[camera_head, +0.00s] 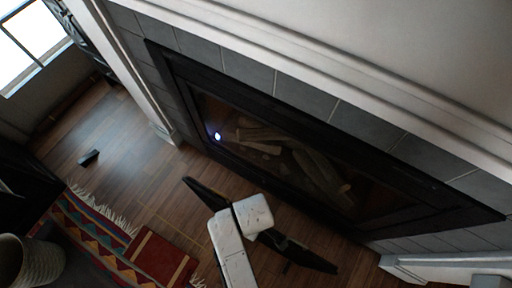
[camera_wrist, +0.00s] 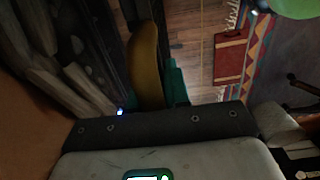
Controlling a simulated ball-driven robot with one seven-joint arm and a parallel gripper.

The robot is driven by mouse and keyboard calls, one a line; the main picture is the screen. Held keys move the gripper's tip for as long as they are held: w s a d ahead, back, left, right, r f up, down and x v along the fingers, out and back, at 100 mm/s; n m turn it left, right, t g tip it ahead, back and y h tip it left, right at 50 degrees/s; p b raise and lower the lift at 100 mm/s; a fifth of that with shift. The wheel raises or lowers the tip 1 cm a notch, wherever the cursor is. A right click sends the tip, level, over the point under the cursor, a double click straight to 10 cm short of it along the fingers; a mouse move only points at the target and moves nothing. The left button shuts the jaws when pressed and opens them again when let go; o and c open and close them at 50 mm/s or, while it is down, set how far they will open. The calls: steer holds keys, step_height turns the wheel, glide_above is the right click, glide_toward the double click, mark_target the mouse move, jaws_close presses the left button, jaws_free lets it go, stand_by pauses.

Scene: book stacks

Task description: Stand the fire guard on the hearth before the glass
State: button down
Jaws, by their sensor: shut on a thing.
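The fire guard (camera_head: 297,252) is a long, dark, narrow shape in the head view, running slantwise below the fireplace. Its other end (camera_head: 203,192) shows left of my white arm, and a small foot sticks out below its right part. My gripper (camera_head: 254,230) is shut on its middle, which my arm hides. The guard lies roughly parallel to the fireplace glass (camera_head: 290,160), with a strip of wood floor between. I cannot tell whether it touches the floor. The wrist view shows a yellow-brown curved piece (camera_wrist: 145,65) and a teal piece (camera_wrist: 175,86) close up.
Logs (camera_head: 315,175) show behind the glass in a black frame with grey tiles. A striped rug (camera_head: 90,235) with a red book-like item (camera_head: 158,257) lies at lower left. A pale ribbed container (camera_head: 40,262) and a small black object (camera_head: 89,157) stand apart.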

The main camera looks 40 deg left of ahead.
steer(key=shift+a+f, duration=0.1)
steer(key=shift+f, duration=1.4)
steer(key=c, duration=1.1)
jaws_free()
steer(key=shift+f+b, duration=0.1)
steer(key=shift+b, duration=0.2)
step_height(320, 180, up, 12)
steer(key=shift+s+r+p, duration=0.1)
steer(key=shift+r+p, duration=0.05)
steer(key=shift+p, duration=0.9)
steer(key=shift+d, duration=0.2)
